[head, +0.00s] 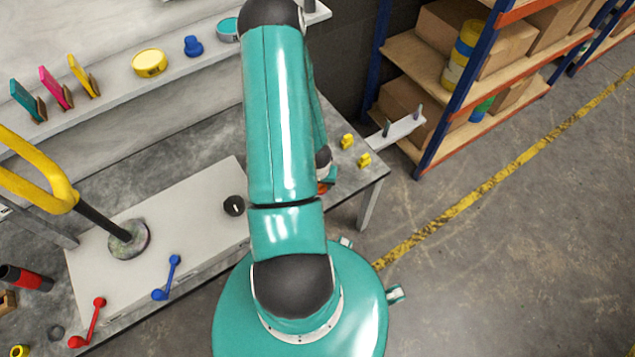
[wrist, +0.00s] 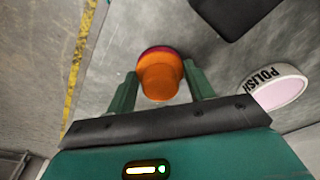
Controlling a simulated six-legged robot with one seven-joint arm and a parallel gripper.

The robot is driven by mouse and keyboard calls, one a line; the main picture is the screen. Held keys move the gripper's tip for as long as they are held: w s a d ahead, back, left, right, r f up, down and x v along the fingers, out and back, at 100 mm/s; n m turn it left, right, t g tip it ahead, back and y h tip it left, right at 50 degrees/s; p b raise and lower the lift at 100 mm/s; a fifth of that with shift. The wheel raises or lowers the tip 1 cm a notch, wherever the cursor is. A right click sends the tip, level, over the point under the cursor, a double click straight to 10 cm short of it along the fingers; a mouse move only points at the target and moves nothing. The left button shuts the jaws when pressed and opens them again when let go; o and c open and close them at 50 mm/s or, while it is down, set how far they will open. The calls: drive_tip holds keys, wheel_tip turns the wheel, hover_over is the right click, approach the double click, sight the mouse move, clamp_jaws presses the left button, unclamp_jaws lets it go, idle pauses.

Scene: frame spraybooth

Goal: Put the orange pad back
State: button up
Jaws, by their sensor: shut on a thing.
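In the wrist view my gripper (wrist: 160,88) is shut on the orange pad (wrist: 160,80), which sits between its two green fingers. The pad is a round orange piece with a dark red or magenta rim at its far side. In the head view only a small orange patch (head: 324,188) shows beside my arm, over the right end of the grey workbench (head: 375,178). My arm hides most of the gripper there. I cannot tell whether the pad touches any surface.
A white tub marked POLISH (wrist: 278,88) stands close to the right finger. A black object (wrist: 222,14) is beyond the pad. Two yellow clips (head: 347,141) sit on the bench end. A white board (head: 190,215) with a polisher (head: 128,240) lies left. Shelving (head: 450,80) stands right.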

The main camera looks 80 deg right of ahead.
drive_tip(key=o, duration=0.9)
drive_tip(key=shift+d, duration=0.1)
drive_tip(key=shift+o, duration=0.2)
wheel_tip(320, 180, up, 12)
drive_tip(key=a, duration=0.1)
drive_tip(key=shift+a, duration=0.4)
